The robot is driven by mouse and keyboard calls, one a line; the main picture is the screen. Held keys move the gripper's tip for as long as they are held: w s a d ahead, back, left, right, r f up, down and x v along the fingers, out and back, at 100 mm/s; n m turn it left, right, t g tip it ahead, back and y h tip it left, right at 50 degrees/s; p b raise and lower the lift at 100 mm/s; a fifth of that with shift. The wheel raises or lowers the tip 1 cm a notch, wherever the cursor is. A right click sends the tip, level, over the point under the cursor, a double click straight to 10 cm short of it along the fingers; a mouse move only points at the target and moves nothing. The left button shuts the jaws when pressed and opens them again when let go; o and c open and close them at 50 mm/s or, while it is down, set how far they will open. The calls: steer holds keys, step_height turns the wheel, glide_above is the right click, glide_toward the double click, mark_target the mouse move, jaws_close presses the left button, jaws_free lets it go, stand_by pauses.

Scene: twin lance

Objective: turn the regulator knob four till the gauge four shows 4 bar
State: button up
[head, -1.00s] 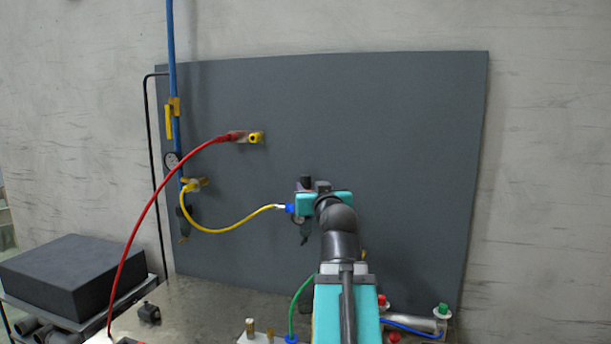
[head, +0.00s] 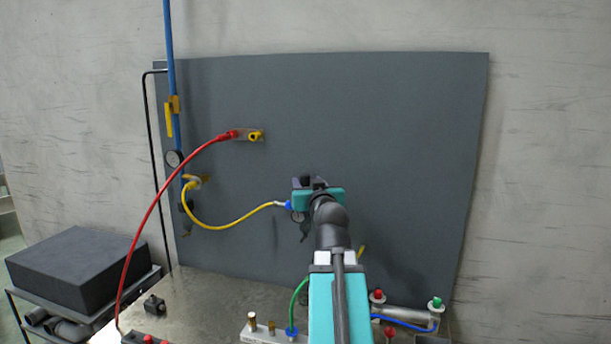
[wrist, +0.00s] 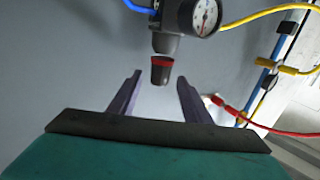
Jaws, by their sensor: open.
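The regulator knob (wrist: 161,73) is dark with a red band and sits on the end of the dark regulator body (wrist: 174,16) in the wrist view. The white round gauge (wrist: 205,16) is beside the body; its needle is too small to read surely. My gripper (wrist: 159,80) is open, its two fingers on either side of the knob's free end in the picture, with gaps between them and the knob. I cannot tell how far the tips reach in depth.
A yellow hose (head: 236,223) runs left from the regulator across the grey panel (head: 400,130). A red hose (head: 157,215) arches at the left. The panel's right side is clear.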

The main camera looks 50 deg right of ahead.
mark_target(305, 179)
steer(key=shift+p+x, duration=0.5)
steer(key=shift+x, duration=1.65)
steer(key=c, duration=1)
steer(key=shift+c, duration=0.2)
steer(key=b, duration=0.2)
steer(key=n+y+b, duration=0.1)
steer(key=b, duration=0.2)
steer(key=shift+f+t, duration=0.25)
steer(key=shift+t, duration=0.15)
steer(key=n+t+y+b, duration=0.1)
steer(key=n+y+b, duration=0.1)
steer(key=b, duration=0.6)
steer(key=shift+r+t+y+b, duration=0.1)
steer(key=shift+t+y+b, duration=0.2)
steer(key=shift+y, duration=0.6)
steer(key=n+y+b, duration=0.3)
steer(key=y+b, duration=0.1)
steer(key=b, duration=0.2)
steer(key=shift+d+t, duration=0.1)
steer(key=shift+t, duration=0.3)
steer(key=shift+r+n+y+b, duration=0.15)
steer(key=shift+n+y+b, duration=0.95)
steer(key=shift+y, duration=0.5)
